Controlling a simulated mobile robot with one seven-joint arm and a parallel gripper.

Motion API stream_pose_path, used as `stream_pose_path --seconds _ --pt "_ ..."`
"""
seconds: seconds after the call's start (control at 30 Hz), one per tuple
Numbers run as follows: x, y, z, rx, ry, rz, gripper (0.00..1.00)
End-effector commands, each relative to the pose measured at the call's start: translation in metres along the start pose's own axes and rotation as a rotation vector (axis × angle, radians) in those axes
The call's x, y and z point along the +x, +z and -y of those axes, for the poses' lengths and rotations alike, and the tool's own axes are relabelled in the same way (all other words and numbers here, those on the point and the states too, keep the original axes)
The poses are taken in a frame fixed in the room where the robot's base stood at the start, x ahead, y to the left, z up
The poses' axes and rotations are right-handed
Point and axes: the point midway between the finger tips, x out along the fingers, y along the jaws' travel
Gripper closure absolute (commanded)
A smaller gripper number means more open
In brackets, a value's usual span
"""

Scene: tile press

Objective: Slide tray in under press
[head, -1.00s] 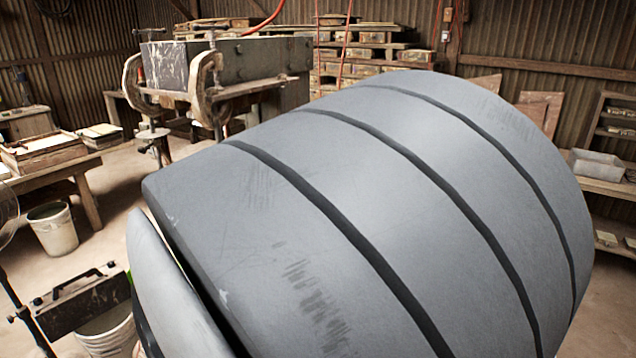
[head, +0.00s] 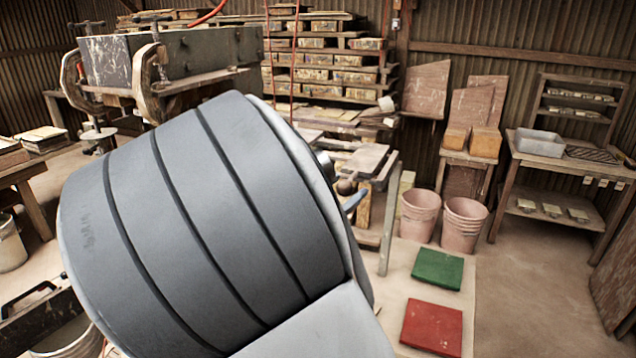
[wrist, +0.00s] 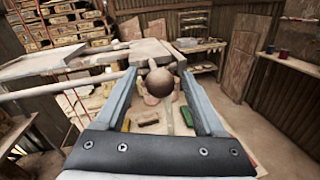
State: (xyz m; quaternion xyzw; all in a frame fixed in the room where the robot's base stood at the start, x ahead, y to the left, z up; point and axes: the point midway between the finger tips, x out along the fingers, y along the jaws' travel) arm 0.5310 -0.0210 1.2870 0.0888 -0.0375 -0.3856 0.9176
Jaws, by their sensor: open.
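A flat, pale plate (wrist: 152,50), which looks like the tray, lies ahead of my gripper in the wrist view. A dark round knob (wrist: 159,82) is at its near end. My gripper (wrist: 157,70) is open, with one finger on each side of the knob; I cannot tell whether they touch it. In the head view, the plate (head: 366,158) and knob (head: 346,187) show just past my arm, which hides most of my gripper. A heavy grey block with curved clamps (head: 190,58), possibly the press, stands at the back left; I cannot tell for certain.
A green slab (head: 437,270) and a red slab (head: 432,327) lie on a pale floor mat. Pink buckets (head: 464,222) stand behind them. A bench (head: 560,165) with a grey tub stands at the right. The floor at lower right is clear.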

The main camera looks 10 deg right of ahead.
Motion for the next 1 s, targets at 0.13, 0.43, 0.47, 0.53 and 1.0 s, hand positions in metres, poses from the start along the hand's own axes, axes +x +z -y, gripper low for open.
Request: stream_pose_path --seconds 0.13,0.43,0.47,0.53,1.0 --pt "-0.0003 0.0 -0.0001 0.0 0.0 0.0 0.49" --pt "-0.0005 0.0 -0.0002 0.0 0.0 0.0 1.0" --pt "-0.0005 0.0 -0.0002 0.0 0.001 0.0 1.0" --pt "-0.0005 0.0 -0.0002 0.0 0.0 0.0 1.0" --pt "-0.0006 -0.0001 -0.0003 0.0 0.001 0.0 1.0"
